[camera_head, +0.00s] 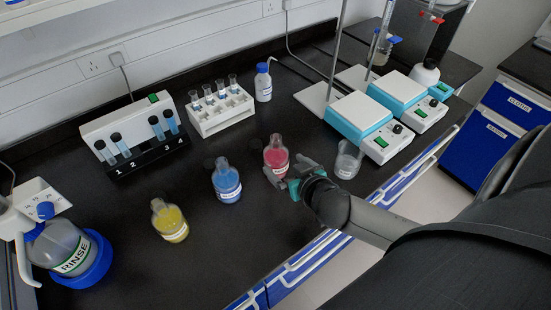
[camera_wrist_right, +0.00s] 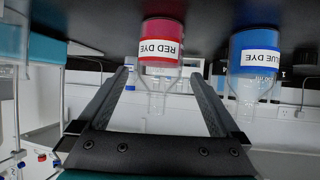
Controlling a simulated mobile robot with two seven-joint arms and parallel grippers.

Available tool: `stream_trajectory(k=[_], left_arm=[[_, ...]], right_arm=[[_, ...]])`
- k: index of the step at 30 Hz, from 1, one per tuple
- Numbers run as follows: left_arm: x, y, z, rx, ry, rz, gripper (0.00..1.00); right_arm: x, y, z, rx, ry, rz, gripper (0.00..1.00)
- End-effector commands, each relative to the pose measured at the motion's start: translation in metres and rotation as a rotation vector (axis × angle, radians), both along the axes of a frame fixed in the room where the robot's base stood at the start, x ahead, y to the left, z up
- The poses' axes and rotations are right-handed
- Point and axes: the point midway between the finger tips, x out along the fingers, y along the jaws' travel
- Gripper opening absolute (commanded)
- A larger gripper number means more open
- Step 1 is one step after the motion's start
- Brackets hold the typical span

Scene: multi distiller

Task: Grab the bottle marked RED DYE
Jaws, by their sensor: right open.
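The RED DYE bottle (camera_head: 276,155) is clear with red liquid and stands upright on the black bench. In the right wrist view it appears upside down, with its label readable as RED DYE (camera_wrist_right: 162,48). My right gripper (camera_head: 283,176) is at the bottle's near side in the head view. In the right wrist view the open gripper (camera_wrist_right: 155,95) has its two fingers on either side of the bottle's neck region, with gaps on both sides. I cannot tell any contact. My left gripper is not in view.
The blue dye bottle (camera_head: 227,182) stands just left of the red one, also in the wrist view (camera_wrist_right: 255,50). A yellow bottle (camera_head: 169,221) is farther left. A tube rack (camera_head: 221,112) and hotplates (camera_head: 358,122) are behind.

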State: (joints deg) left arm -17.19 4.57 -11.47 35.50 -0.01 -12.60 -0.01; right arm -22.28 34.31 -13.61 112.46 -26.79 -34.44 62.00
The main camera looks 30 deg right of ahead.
Motion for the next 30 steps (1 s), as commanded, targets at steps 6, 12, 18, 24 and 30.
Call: stream_trajectory(k=[6,12,18,24,30], left_arm=[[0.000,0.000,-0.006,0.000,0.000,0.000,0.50],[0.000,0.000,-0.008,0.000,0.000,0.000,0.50],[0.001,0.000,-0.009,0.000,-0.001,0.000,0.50],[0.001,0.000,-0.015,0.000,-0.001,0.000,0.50],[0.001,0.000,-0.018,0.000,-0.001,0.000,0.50]], right_arm=[[0.027,-0.003,-0.015,0.001,-0.001,0.000,1.00],[0.039,-0.004,-0.022,0.000,0.000,0.001,1.00],[0.047,-0.006,-0.027,0.001,0.000,0.000,1.00],[0.068,-0.009,-0.040,-0.002,-0.001,0.001,1.00],[0.082,-0.010,-0.049,0.001,0.001,0.000,1.00]])
